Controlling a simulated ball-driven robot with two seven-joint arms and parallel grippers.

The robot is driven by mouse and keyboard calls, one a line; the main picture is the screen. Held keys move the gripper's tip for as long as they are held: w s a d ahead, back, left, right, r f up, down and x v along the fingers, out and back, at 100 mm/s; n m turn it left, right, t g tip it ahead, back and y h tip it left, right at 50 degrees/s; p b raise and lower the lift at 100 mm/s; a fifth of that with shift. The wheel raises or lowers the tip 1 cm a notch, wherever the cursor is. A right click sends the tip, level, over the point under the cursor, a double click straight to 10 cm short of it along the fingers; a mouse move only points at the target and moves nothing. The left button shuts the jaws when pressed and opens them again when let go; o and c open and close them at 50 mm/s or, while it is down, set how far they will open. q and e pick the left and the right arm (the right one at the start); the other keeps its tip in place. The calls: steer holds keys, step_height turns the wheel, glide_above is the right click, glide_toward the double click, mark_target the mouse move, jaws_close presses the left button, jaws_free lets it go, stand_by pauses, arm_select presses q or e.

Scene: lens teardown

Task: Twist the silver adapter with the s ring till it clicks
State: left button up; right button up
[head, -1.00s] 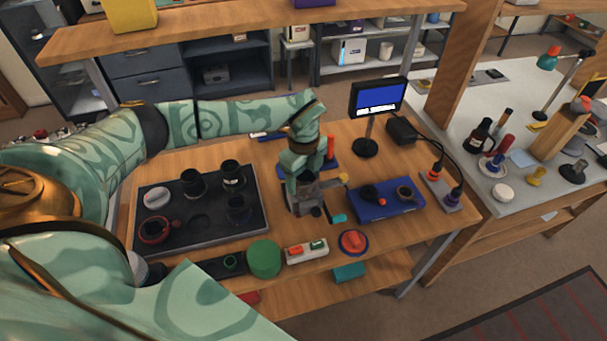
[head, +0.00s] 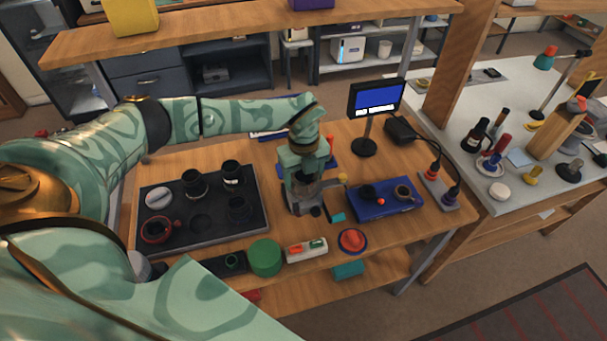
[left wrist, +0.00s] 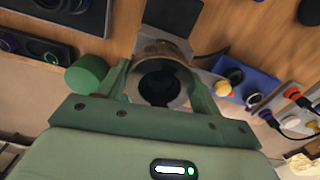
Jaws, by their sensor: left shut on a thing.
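My left gripper (head: 302,183) is at the grey fixture (head: 301,205) in the middle of the bench, pointing down. In the left wrist view its two green fingers (left wrist: 160,88) are closed around the sides of a round silver-brown ring part (left wrist: 163,52), which I take for the silver adapter. The ring has a dark round opening. In the head view the gripper mostly hides this part. Whether it is seated in the fixture, and any letter marking, I cannot tell. My right gripper is not in view.
A black tray (head: 210,238) with several dark lens parts lies left. A blue mat (head: 378,205) with small parts lies right. A green cylinder (head: 265,257), a switch box (head: 307,248) and a red button (head: 352,241) line the front. A small monitor (head: 377,98) stands behind.

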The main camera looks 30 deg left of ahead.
mark_target(304, 178)
arm_select(q)
steer(key=shift+m+p, duration=0.35)
steer(key=shift+m, duration=0.95)
steer(key=shift+m, duration=0.6)
steer(key=shift+c, duration=1.3)
steer(key=o, duration=1.4)
steer(key=shift+c, duration=0.2)
step_height(304, 178, up, 16)
steer(key=p, duration=0.2)
steer(key=shift+r, duration=0.15)
